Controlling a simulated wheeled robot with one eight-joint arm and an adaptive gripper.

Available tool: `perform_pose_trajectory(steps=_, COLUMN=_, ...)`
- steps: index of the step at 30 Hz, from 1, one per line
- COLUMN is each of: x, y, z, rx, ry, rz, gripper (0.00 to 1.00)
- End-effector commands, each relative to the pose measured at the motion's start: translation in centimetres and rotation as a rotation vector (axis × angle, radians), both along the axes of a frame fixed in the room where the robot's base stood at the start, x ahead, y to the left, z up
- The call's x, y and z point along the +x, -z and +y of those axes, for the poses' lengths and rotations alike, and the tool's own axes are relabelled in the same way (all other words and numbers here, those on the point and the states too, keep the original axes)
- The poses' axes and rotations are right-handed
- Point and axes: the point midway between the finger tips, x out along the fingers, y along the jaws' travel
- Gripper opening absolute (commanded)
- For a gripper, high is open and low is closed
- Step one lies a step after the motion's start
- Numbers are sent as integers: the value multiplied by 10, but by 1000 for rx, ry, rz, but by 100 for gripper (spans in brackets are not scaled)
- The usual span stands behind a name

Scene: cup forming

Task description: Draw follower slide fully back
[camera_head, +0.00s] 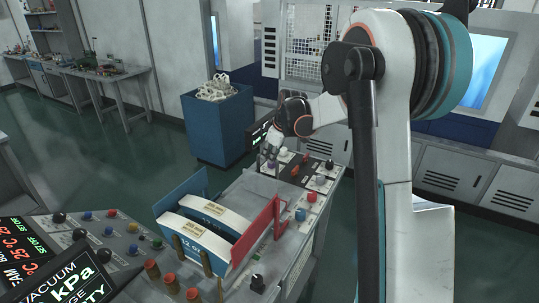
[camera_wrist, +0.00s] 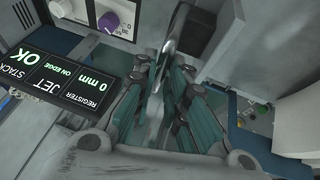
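A red upright plate (camera_head: 265,232), which looks like the follower slide, stands at the right end of a stack of white-and-blue cup blanks (camera_head: 206,226) marked 12 oz. A blue plate (camera_head: 183,192) stands at the stack's far left. My gripper (camera_head: 272,158) is behind and above the red plate, clear of it, over the far part of the console. The red plate does not clearly show in the wrist view.
A small display (camera_wrist: 62,90) reading "0 mm" and "OK" is left of the fingers in the wrist view, with a purple knob (camera_wrist: 110,20) above. Buttons and knobs (camera_head: 318,181) cover the console. A blue bin (camera_head: 217,128) stands behind it.

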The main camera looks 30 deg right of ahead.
Motion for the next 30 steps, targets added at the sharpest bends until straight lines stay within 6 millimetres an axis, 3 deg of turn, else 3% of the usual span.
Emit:
perform_pose_trajectory(steps=1, x=2, y=-2, z=-3, rx=-3, ry=4, rz=-6, gripper=25)
perform_pose_trajectory(steps=2, x=2, y=-2, z=-3, rx=-3, ry=4, rz=-6, gripper=32)
perform_pose_trajectory(steps=11, x=1, y=-1, z=-1, rx=-1, ry=2, rz=-2, gripper=32)
perform_pose_trajectory(steps=16, x=-4, y=-10, z=-2, rx=-1, ry=3, rz=-2, gripper=32)
perform_pose_trajectory(steps=30, x=-40, y=-89, z=-8, rx=-2, ry=3, rz=-3, gripper=32)
